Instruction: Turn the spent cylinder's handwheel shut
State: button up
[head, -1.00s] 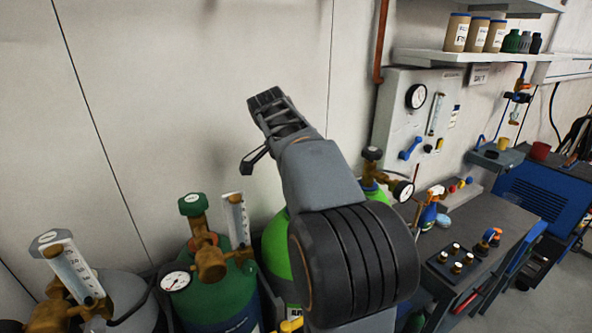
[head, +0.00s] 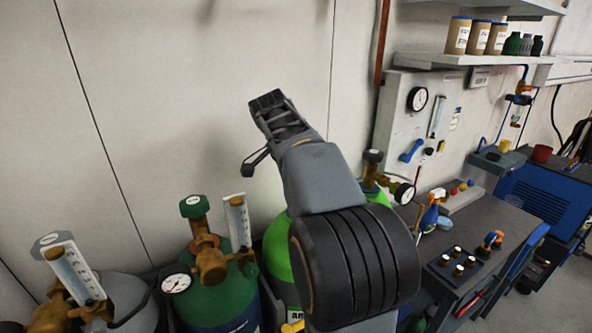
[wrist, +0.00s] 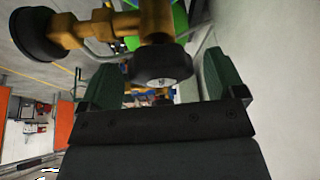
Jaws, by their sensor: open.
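The bright green cylinder (head: 276,249) stands partly behind my arm. It has a black handwheel (head: 374,156) on a brass valve, with a round gauge (head: 404,193) beside it. In the wrist view, the same black handwheel (wrist: 162,65), with a pale label at its centre, appears in the gap between the two green fingers of my open gripper (wrist: 164,75). Whether a finger touches it, I cannot tell. The brass valve (wrist: 155,18) is beyond it. In the head view, my arm rises in front of the cylinder and its fingers cannot be made out.
A dark green cylinder (head: 222,296) with a green handwheel (head: 194,206) stands to the left. A grey cylinder (head: 130,294) with a flowmeter is at far left. A bench (head: 458,220) with a spray bottle (head: 431,208) is right. The wall above the left cylinders is clear.

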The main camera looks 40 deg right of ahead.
jog(key=p+v, duration=0.1)
jog(key=v, duration=1.3)
jog(key=shift+d+f, duration=0.1)
